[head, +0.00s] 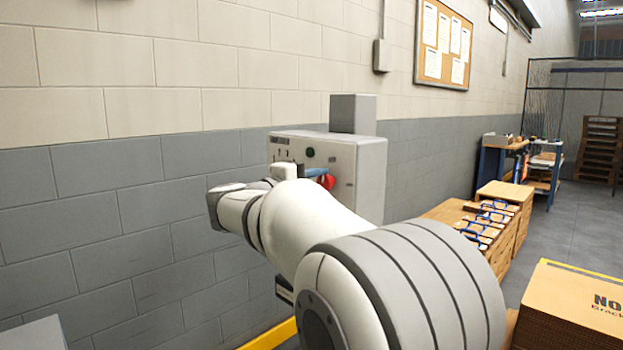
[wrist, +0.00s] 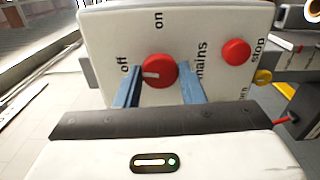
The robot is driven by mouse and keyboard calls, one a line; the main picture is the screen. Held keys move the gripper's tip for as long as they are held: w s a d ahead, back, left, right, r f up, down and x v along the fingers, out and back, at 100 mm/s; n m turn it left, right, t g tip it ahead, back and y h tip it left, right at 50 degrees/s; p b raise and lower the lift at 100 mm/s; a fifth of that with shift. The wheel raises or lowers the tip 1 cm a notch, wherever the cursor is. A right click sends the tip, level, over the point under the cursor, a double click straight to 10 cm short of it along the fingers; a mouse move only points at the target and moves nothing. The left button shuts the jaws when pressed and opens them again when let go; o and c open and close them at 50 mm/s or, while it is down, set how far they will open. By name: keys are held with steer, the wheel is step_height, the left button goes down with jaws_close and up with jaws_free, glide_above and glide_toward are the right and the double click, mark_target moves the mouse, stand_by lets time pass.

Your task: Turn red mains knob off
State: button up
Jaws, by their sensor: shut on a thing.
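The red mains knob (wrist: 161,70) is on the light panel (wrist: 225,20) in the wrist view. Its white pointer mark lies on its left side, toward the word "off"; "on" is printed above it and "mains" to its right. My gripper (wrist: 160,84) has its two blue fingers at either side of the knob, shut on it. In the head view my gripper (head: 316,172) is mostly hidden behind my arm, at the light control box (head: 368,180). A red part shows beside a blue finger there; I cannot tell whether it is the knob.
A red stop button (wrist: 236,52) sits right of the knob, with a yellow part (wrist: 263,77) at the panel edge. Wooden crates (head: 508,195) and a cardboard box (head: 575,305) stand to the right. The grey floor (head: 590,225) is open farther back.

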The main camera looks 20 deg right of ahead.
steer(key=shift+s+d+r+n+p, duration=0.1)
steer(key=shift+n+p, duration=0.35)
steer(key=shift+n, duration=0.35)
steer(key=o, duration=0.7)
steer(key=shift+d, duration=0.15)
steer(key=shift+o, duration=1.4)
steer(key=shift+a, duration=0.45)
steer(key=v, duration=0.7)
steer(key=shift+s+p, duration=0.15)
steer(key=shift+p, duration=0.15)
